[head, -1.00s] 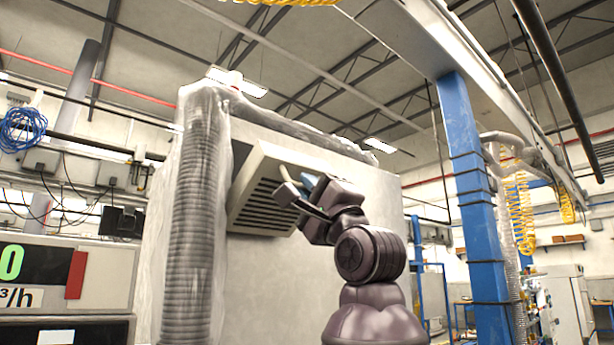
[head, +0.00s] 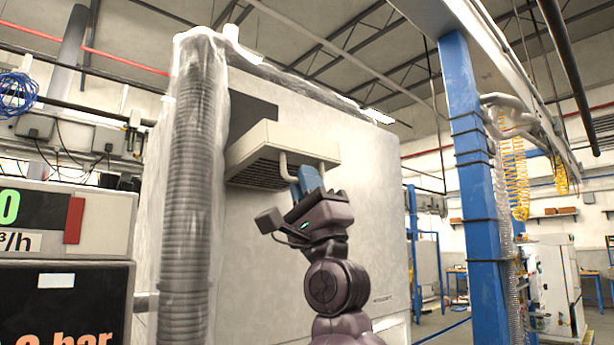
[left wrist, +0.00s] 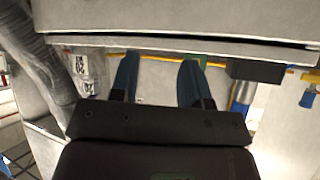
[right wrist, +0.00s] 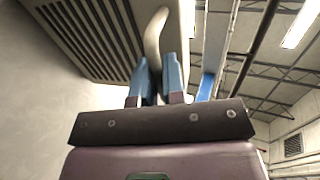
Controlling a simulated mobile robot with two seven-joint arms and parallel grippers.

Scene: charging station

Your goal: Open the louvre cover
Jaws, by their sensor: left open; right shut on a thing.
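The louvre cover (head: 285,143) is a beige slatted panel on the pale cabinet wall. It stands out from the wall, nearly level, with its slats facing down. A dark rectangular patch (head: 252,113) shows on the wall above and behind it. Its pale curved handle (head: 284,168) is at the front edge. My right gripper (head: 310,178) has its blue fingers at this handle from below. In the right wrist view the fingers are shut on the handle (right wrist: 155,38), beside the slats (right wrist: 95,35). My left gripper (left wrist: 157,75) is open and empty, seen only in the left wrist view.
A plastic-wrapped ribbed duct (head: 190,190) rises left of the cover. A blue post (head: 470,160) stands to the right. In the left wrist view a grey ledge (left wrist: 180,45) lies just past the left fingertips.

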